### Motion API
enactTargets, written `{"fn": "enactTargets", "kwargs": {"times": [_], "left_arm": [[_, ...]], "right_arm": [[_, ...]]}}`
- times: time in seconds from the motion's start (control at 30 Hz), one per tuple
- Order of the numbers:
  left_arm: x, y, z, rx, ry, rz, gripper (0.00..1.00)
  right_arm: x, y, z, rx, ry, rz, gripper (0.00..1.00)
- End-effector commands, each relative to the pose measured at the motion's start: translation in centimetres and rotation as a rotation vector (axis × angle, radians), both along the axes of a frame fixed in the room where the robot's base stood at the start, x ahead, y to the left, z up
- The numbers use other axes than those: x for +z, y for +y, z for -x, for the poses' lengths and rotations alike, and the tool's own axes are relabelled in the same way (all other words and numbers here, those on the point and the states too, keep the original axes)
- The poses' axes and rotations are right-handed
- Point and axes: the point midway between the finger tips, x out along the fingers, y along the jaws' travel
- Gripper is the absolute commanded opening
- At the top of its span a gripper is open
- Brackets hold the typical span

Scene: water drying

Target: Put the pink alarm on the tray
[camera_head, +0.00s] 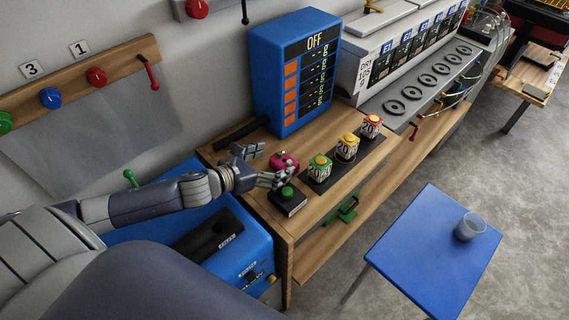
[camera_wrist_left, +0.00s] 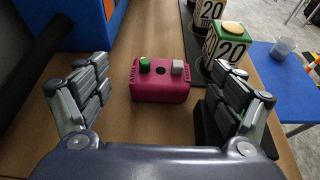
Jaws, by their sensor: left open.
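The pink alarm (camera_head: 284,161) is a small box on the wooden bench. In the left wrist view, the pink alarm (camera_wrist_left: 160,88) shows a green button, a grey button and a dark hole on top. My left gripper (camera_head: 264,166) is open at the bench. In the wrist view its fingers (camera_wrist_left: 155,95) spread to either side of the alarm, with visible gaps and nothing held. A dark flat strip (camera_head: 334,173), possibly the tray, lies beside the alarm under boxes marked 20. My right gripper is not seen.
Boxes with green (camera_head: 320,168), yellow (camera_head: 347,147) and red (camera_head: 372,126) tops stand on the strip. A black box with a green button (camera_head: 287,200) sits close to my left fingers. A blue display unit (camera_head: 292,75) stands behind. A blue table (camera_head: 425,250) holds a clear cup (camera_head: 470,227).

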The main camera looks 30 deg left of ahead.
Motion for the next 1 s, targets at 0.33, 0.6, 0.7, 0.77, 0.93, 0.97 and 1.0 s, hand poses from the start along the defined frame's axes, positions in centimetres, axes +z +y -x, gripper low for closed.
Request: {"fn": "enactTargets", "kwargs": {"times": [0.33, 0.6, 0.7, 0.77, 0.93, 0.97, 1.0], "left_arm": [[-0.6, -1.2, -2.9, 0.002, -0.001, 0.002, 0.87], [-1.6, -1.8, -4.5, 0.000, 0.000, 0.000, 0.87], [-1.7, -1.8, -4.6, 0.000, 0.001, -0.001, 0.87], [-1.7, -1.8, -4.5, 0.000, 0.001, -0.001, 0.87], [-1.7, -1.8, -4.5, 0.000, 0.001, 0.000, 0.64], [-1.7, -1.8, -4.5, 0.000, 0.001, 0.000, 0.57], [-1.7, -1.8, -4.5, 0.000, 0.001, 0.000, 0.48]], "right_arm": [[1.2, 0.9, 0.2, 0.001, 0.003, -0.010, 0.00], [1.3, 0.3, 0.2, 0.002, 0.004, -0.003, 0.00], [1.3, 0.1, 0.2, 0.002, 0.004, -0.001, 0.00], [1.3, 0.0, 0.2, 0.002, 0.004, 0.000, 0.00], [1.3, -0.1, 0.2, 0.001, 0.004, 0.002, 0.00], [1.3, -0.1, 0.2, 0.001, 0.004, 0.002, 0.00], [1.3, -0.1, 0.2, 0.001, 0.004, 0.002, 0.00]]}}
